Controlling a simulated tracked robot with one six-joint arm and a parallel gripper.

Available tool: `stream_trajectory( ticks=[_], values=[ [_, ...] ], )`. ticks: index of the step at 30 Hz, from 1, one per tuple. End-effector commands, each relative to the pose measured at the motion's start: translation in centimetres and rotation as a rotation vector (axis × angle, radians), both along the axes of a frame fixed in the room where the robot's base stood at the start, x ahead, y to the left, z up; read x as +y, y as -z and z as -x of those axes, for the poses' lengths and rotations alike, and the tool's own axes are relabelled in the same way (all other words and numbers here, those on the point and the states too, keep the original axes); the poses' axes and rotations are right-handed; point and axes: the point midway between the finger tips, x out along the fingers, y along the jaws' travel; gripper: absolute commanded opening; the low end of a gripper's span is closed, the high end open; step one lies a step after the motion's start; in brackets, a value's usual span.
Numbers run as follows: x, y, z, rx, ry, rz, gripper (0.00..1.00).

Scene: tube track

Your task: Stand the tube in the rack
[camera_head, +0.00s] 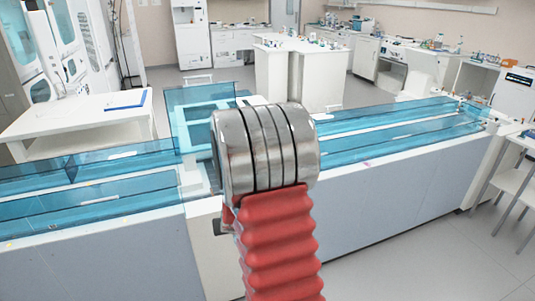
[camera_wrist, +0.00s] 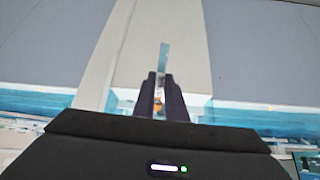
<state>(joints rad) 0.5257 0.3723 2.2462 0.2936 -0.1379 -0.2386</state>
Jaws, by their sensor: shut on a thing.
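In the wrist view my gripper (camera_wrist: 160,78) has two dark fingers close together, shut on the tube (camera_wrist: 163,57). The tube is slim and pale blue, and sticks out past the fingertips, roughly in line with the fingers. A small orange part shows between the fingers, nearer the palm. The fingers cover the tube's middle. In the head view my arm's metal joint and red bellows fill the centre and hide what is behind them; the gripper and tube do not show there. I cannot make out the rack in either view.
A long track with clear blue covers (camera_head: 405,118) runs across the head view on a pale grey base (camera_head: 100,245). A taller blue guard (camera_head: 200,98) stands left of centre. A white table (camera_head: 75,125) is behind left, and a bench with stools (camera_head: 515,185) at far right. Floor is clear at lower right.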

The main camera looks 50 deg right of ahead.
Motion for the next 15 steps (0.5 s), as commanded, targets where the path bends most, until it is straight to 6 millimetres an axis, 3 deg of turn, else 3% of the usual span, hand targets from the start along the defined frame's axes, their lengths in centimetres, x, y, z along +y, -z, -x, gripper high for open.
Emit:
stream_trajectory(
  ticks=[8,15],
  values=[
    [-6.2,0.8,1.5,-0.089,0.159,0.071,0.0],
    [-15.0,-0.1,5.7,-0.202,0.393,0.203,0.0]
  ],
)
